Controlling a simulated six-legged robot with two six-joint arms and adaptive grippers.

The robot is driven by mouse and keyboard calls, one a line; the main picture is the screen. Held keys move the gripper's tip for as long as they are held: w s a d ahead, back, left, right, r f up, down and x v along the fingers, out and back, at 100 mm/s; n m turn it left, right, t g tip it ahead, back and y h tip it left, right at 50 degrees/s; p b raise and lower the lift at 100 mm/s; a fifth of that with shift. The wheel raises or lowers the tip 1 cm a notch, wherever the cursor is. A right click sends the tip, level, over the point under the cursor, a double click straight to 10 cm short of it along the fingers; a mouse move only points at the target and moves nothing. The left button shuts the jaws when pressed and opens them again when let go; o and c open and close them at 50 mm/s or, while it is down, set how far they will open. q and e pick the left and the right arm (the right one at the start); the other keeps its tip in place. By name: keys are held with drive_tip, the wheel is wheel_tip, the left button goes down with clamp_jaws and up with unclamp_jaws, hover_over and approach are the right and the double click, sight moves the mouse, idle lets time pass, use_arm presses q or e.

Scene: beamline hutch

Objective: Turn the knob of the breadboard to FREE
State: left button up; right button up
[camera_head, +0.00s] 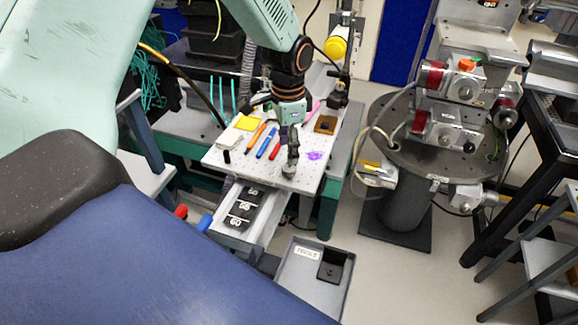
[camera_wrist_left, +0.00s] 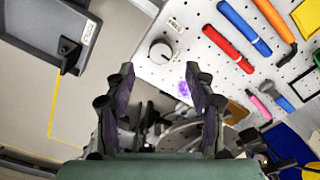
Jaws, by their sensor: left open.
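The breadboard (camera_head: 307,183) is a white perforated plate on the bench, and it also fills the upper right of the left wrist view (camera_wrist_left: 190,22). Its round knob (camera_wrist_left: 160,51) with a pale cap and dark ring sits near the plate's edge. Marks around the knob are too small to read. In the head view the knob (camera_head: 289,171) shows just below my left gripper (camera_head: 291,158). In the left wrist view my left gripper (camera_wrist_left: 160,80) is open, its two fingers apart with nothing between them, and the knob lies beyond the tips. My right gripper is not in view.
An open drawer (camera_head: 262,229) with dark inserts and a grey tray (camera_head: 290,270) stand in front. A round instrument stand (camera_head: 400,150) is on the right.

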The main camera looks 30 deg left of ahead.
sight(289, 168)
use_arm(q)
wheel_tip(289, 168, down, 4)
drive_tip(key=shift+w+f, duration=0.15)
drive_tip(key=shift+f, duration=0.1)
drive_tip(key=shift+d+f, duration=0.1)
drive_tip(key=shift+f, duration=0.85)
drive_tip(key=c, duration=1.1)
